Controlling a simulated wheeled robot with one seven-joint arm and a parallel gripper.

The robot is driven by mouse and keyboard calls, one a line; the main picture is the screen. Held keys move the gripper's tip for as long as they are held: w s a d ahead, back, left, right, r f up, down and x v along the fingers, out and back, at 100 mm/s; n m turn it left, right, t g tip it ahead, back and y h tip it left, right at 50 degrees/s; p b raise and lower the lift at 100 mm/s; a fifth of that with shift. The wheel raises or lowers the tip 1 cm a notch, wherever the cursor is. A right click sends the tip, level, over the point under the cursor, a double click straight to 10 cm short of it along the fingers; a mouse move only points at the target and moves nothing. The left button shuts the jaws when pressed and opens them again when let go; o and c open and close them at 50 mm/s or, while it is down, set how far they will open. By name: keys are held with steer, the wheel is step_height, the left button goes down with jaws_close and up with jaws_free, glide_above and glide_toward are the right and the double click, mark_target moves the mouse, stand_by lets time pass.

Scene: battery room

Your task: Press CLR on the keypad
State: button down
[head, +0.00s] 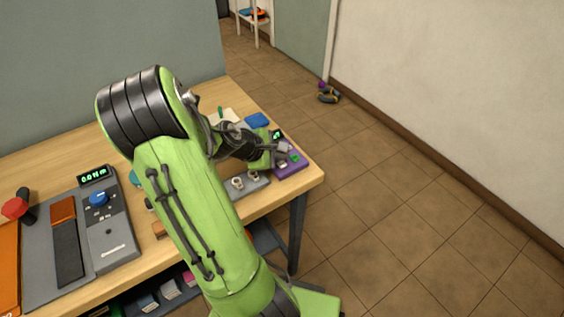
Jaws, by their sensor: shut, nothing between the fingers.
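A purple device (291,170) sits at the right end of the wooden table. It looks like the keypad, with a small lit green display (277,134) at its back and a green key (295,158) on its face. The key labels are too small to read, so I cannot tell which key is CLR. My gripper (284,148) is shut and empty over the device. It hides part of the keys. I cannot tell whether the fingertips touch a key.
A grey plate with two round fittings (252,182) lies left of the keypad. A blue item (257,120) lies behind it. A grey instrument with a blue knob (99,199) and a red knob (15,209) are at the left. Tiled floor (420,200) right of the table is mostly clear.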

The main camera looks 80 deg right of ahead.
mark_target(280, 166)
steer(key=shift+r+p, duration=2.5)
steer(key=shift+r, duration=0.15)
steer(key=shift+f, duration=0.1)
